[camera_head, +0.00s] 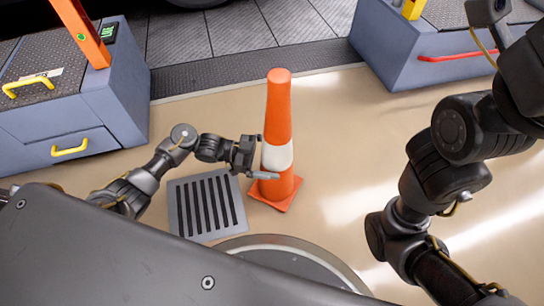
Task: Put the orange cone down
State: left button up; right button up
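The orange cone (278,110) with a white band stands upright in the middle of the head view, its square orange base (275,203) at floor level beside a floor grate. My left gripper (262,158) reaches in from the left at the height of the white band. One finger crosses the near side of the cone, and the other is at its left and far side, partly hidden. Whether the fingers press on the cone or stand slightly apart from it cannot be told. My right arm is at the right; its gripper fingers are not visible.
A grey slotted grate (207,204) lies left of the cone. Blue-grey cabinets stand at the left (110,105) with yellow handles and at the upper right (400,60) with a red handle. Beige floor (340,150) is clear to the cone's right.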

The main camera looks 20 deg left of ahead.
pick_arm(q)
jog(key=s+a+p, duration=0.1)
jog(key=a+p, duration=0.1)
jog(key=a, duration=1)
jog(key=shift+s+r, duration=0.4)
jog(key=shift+s, duration=0.15)
